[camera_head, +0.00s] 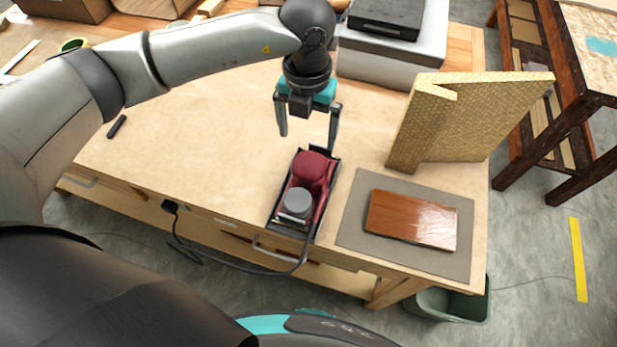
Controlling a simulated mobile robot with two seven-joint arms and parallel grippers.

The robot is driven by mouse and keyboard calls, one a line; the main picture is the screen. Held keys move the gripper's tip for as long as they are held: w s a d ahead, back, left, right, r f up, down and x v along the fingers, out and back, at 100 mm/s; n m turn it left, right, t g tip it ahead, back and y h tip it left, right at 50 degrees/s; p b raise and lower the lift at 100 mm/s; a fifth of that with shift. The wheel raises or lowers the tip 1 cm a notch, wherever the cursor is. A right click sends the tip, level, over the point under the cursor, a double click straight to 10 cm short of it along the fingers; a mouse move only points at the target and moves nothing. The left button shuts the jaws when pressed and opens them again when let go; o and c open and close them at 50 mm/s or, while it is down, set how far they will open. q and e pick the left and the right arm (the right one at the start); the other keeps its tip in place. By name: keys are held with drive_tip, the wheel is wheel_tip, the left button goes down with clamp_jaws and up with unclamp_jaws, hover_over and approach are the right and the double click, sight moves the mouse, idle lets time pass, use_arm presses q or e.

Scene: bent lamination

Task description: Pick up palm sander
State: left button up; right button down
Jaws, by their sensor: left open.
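The palm sander (311,168) is dark red with a grey round part (298,202) at its near end. It lies in a black tray (329,193) near the front edge of the workbench (190,150). A black cable runs from it over the bench's front edge. My left gripper (307,142) points down above the far end of the sander, with its two fingers spread apart and nothing between them. Whether the fingertips are level with the sander's top is hard to tell. My right gripper is not in view.
A glossy brown board (412,219) lies on a grey mat (353,222) right of the tray. A tan patterned angled panel (470,120) stands behind it. A grey box with a black case (386,18) sits at the back. The bench left of the tray is mostly clear.

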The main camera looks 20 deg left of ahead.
sight(309, 165)
use_arm(q)
wheel_tip(309, 165, down, 12)
drive_tip(key=shift+s+d+r+p, duration=0.1)
drive_tip(key=shift+r+p, duration=0.15)
drive_tip(key=shift+p, duration=0.3)
clamp_jaws()
drive_tip(key=shift+r, duration=0.2)
idle(0.6)
